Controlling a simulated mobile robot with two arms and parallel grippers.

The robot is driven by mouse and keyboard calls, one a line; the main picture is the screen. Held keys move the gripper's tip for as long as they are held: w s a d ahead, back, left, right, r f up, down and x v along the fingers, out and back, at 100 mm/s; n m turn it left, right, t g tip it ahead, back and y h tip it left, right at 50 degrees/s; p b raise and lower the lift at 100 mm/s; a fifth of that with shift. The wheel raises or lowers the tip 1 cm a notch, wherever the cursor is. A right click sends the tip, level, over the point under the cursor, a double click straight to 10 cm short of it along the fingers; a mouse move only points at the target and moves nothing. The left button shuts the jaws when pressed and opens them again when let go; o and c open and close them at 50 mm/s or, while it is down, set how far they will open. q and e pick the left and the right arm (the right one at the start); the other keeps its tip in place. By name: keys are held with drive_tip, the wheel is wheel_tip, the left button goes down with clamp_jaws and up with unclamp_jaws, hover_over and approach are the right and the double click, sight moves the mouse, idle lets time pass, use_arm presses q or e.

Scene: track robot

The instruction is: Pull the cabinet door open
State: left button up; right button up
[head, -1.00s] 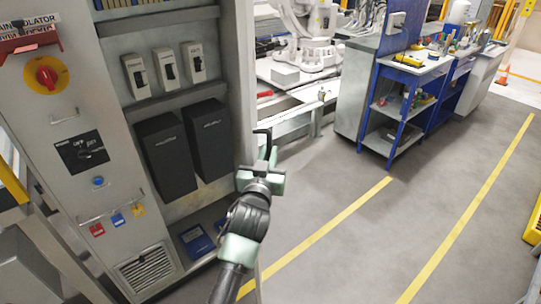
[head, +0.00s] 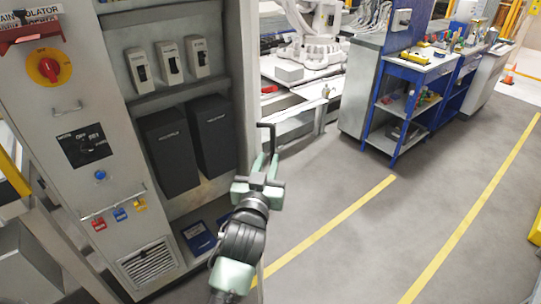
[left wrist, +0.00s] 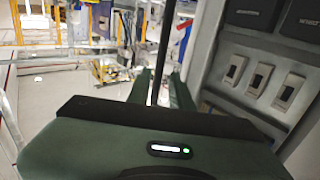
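The grey cabinet (head: 105,215) stands at the left in the head view, its inside showing with switches and black boxes. Its door (head: 240,90) stands out from the right side and is seen nearly edge-on. A dark bar handle (head: 272,138) sticks out from the door's right face. My left gripper (head: 265,166) is at the handle, with its green fingers on both sides of the bar. In the left wrist view the dark bar (left wrist: 165,45) runs between the two fingers (left wrist: 160,88), seemingly held. My right gripper is in neither view.
A blue workbench (head: 412,75) with tools stands at the back right. A white robot arm (head: 318,40) on a bench is behind the door. Grey floor with yellow lines (head: 330,235) is clear to the right of my arm.

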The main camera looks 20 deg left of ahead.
use_arm(q)
drive_tip(key=shift+s+d, duration=0.15)
drive_tip(key=shift+s, duration=0.55)
drive_tip(key=shift+c, duration=0.3)
